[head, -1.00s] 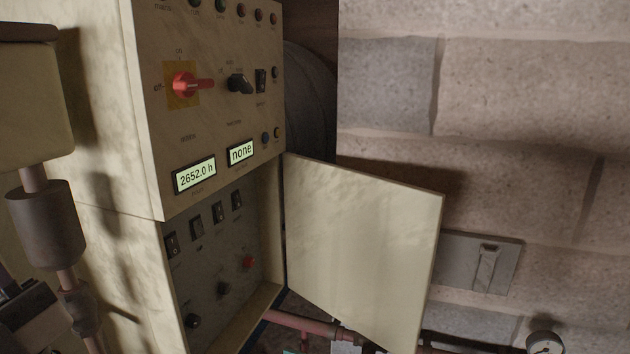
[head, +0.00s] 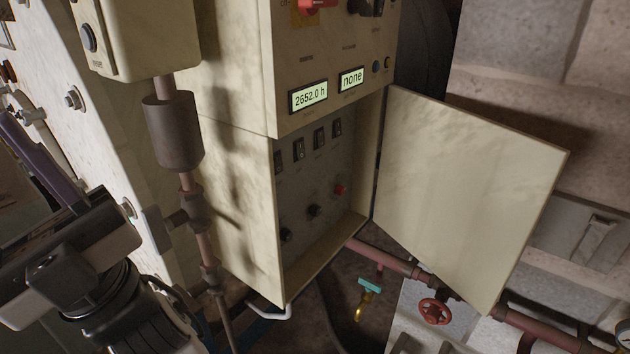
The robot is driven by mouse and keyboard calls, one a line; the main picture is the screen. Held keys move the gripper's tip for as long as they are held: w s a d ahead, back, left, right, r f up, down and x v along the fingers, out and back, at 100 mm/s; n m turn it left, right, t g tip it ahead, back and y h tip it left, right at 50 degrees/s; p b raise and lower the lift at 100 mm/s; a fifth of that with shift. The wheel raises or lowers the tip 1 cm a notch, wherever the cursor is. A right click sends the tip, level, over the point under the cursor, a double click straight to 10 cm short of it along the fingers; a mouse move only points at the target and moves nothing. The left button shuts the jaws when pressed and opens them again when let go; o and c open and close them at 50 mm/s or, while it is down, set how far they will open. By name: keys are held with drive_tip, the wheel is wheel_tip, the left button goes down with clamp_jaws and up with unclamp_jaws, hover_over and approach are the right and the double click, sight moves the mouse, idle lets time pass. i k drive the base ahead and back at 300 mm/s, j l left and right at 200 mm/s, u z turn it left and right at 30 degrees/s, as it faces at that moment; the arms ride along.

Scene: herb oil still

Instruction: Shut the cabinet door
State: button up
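The cabinet door (head: 465,195) is a cream panel on the lower compartment of the control cabinet (head: 225,215). It stands wide open, swung out to the right from its hinge on the compartment's right edge. The open compartment (head: 318,185) shows a grey panel with several switches and knobs, one of them red. My gripper (head: 75,245) is at the lower left of the head view, dark and pale grey, left of the cabinet and well apart from the door. Its fingertips cannot be made out clearly, so its opening cannot be told.
A vertical pipe with a brown cylinder (head: 172,132) stands between my arm and the cabinet. Below the door are a red valve wheel (head: 434,311), a red pipe (head: 385,259) and a teal-handled valve (head: 368,287). A block wall (head: 540,60) lies behind the door.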

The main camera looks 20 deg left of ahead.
sight(466, 193)
drive_tip(key=i+l+u, duration=0.15)
drive_tip(key=u, duration=0.25)
drive_tip(key=i+l+u, duration=0.25)
drive_tip(key=u, duration=0.2)
